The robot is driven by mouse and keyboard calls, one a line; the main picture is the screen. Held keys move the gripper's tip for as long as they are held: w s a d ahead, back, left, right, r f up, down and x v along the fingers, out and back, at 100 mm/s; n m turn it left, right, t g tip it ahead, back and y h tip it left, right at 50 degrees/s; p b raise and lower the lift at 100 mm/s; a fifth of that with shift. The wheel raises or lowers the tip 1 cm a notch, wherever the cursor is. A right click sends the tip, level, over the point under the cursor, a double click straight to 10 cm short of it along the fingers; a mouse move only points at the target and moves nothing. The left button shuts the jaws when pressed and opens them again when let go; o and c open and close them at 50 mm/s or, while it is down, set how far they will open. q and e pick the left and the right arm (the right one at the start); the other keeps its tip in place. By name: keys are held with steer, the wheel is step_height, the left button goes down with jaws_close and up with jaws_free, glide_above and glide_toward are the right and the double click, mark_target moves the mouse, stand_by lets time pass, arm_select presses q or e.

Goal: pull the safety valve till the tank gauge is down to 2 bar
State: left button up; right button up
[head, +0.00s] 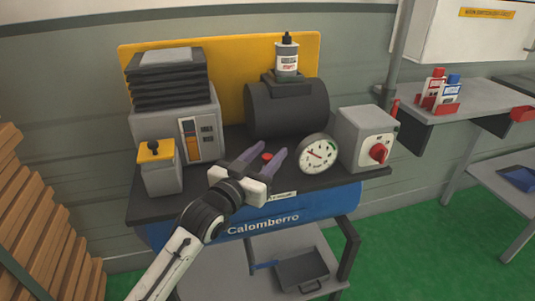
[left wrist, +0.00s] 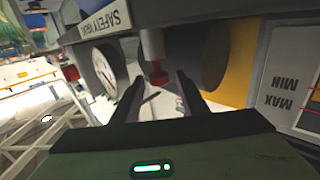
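The safety valve's red knob (head: 267,156) shows between the fingers of my left gripper (head: 272,149) in the head view. In the left wrist view the red knob (left wrist: 158,78) hangs from a pale stem between the two fingertips, with a gap on each side. The fingers are apart and not closed on it. The "SAFETY VALVE" label (left wrist: 105,20) is beside it. The round tank gauge (head: 318,154) stands to the right of the gripper; its red needle points to the upper left, and its numbers are too small to read. My right gripper is in neither view.
A grey box with a red rotary switch (head: 378,153) stands right of the gauge. A dark cylinder (head: 287,108) is behind the valve. A grey unit (head: 178,130) and a yellow-topped box (head: 158,166) are on the left. The blue tank (head: 320,214) is below.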

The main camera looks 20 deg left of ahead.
arm_select(q)
steer(key=shift+s, duration=0.15)
steer(key=s+a, duration=0.2)
steer(key=s, duration=0.8)
